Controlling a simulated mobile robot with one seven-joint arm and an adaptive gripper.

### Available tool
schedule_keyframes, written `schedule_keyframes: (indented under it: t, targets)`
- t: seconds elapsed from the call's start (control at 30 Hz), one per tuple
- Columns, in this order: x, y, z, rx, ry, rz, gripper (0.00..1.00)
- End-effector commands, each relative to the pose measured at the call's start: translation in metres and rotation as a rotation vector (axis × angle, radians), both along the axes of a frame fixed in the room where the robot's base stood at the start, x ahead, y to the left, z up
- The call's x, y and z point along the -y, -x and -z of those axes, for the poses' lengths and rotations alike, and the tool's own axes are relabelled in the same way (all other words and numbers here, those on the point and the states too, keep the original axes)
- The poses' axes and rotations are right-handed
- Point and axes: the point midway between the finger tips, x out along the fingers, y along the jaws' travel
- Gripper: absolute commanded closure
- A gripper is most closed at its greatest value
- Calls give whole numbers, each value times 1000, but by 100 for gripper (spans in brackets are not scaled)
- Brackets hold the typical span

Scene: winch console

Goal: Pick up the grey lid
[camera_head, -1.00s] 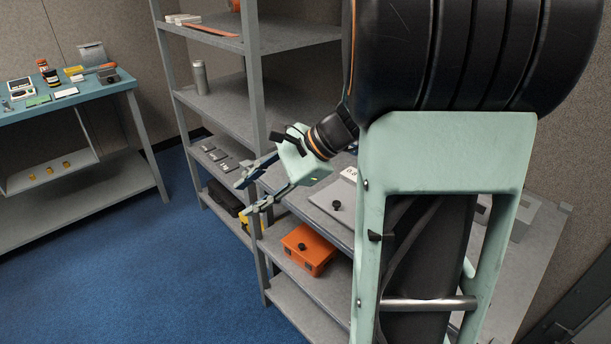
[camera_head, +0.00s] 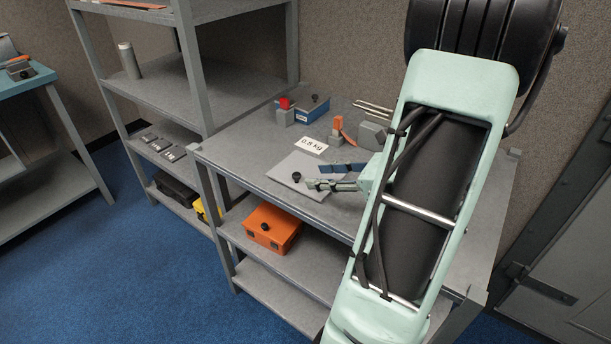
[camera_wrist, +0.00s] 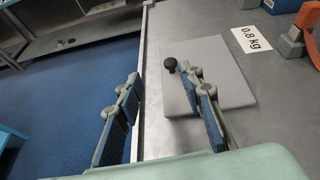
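The grey lid (camera_head: 299,173) is a flat square plate with a small black knob (camera_head: 296,177) on top. It lies flat on the grey bench (camera_head: 240,150), near its front edge. It also shows in the wrist view (camera_wrist: 222,85), with its knob (camera_wrist: 170,65) near the far left corner. My gripper (camera_head: 313,177) is open and empty, just right of the knob in the head view. In the wrist view my gripper (camera_wrist: 165,88) has its fingers wide apart, one over the lid and one past the bench edge. I cannot tell its exact height above the lid.
A white "0.8 kg" label (camera_head: 311,145) lies behind the lid. A blue box (camera_head: 313,108) and grey blocks with red and orange parts (camera_head: 285,113) stand farther back. An orange case (camera_head: 272,228) sits on the shelf below. Shelving (camera_head: 190,70) rises at the left.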

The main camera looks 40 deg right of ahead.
Motion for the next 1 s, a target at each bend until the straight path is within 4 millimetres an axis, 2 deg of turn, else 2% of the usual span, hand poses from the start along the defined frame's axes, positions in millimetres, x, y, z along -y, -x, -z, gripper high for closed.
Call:
schedule_keyframes:
  t: [0.1, 0.2, 0.43, 0.67, 1.0]
  targets:
    - [11, 7, 4, 6, -28, 48, 65]
    - [12, 4, 7, 8, -39, 60, 65]
    - [0, -27, 22, 8, -39, 61, 65]
    - [-5, -43, 28, 9, -38, 62, 65]
    - [-18, -82, 47, 9, -38, 62, 65]
